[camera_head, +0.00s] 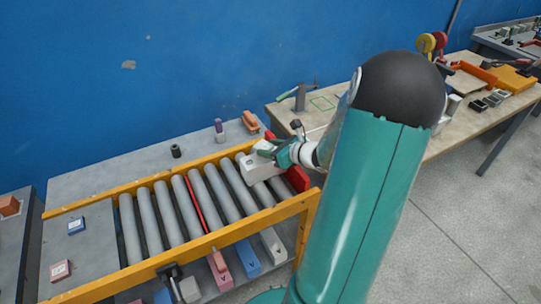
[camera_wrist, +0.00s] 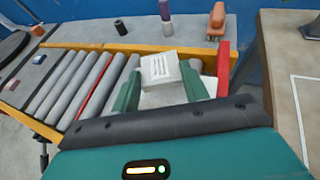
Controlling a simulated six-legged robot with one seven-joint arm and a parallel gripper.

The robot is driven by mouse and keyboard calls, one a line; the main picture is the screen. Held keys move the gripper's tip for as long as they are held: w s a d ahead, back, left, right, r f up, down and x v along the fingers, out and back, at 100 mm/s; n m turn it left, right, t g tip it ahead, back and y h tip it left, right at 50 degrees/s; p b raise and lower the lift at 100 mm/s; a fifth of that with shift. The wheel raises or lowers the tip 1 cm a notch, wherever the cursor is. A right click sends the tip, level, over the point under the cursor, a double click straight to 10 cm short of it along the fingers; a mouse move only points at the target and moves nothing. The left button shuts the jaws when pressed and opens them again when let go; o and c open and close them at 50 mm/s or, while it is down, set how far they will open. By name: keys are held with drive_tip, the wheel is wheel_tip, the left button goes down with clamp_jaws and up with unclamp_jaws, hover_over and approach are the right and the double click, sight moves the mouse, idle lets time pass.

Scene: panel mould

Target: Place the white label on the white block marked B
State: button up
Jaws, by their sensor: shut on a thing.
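A white label (camera_wrist: 160,69) with dark printed lines is between the two green fingers of my gripper (camera_wrist: 162,86) in the wrist view. The gripper is shut on it. A white block (camera_head: 257,168) sits at the right end of the roller conveyor in the head view, just under my gripper (camera_head: 272,153). In the wrist view part of the white block (camera_wrist: 207,86) shows below and behind the label. Whether label and block touch I cannot tell. No letter B is readable; the fingers and label hide part of the block.
Yellow rails (camera_head: 180,248) edge the grey rollers (camera_head: 162,208). A red stop (camera_head: 298,178) stands right of the block. A dark cylinder (camera_head: 176,151), purple bottle (camera_head: 219,129) and orange-handled item (camera_head: 250,122) stand on the grey table behind. Several coloured blocks lie below the front rail.

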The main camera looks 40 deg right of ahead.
sight(270, 161)
drive_tip(key=shift+w+d+f, duration=0.1)
drive_tip(key=shift+d+f, duration=0.05)
drive_tip(key=shift+f, duration=1.65)
drive_tip(key=shift+f, duration=0.15)
drive_tip(key=o, duration=1)
drive_tip(key=shift+c, duration=0.2)
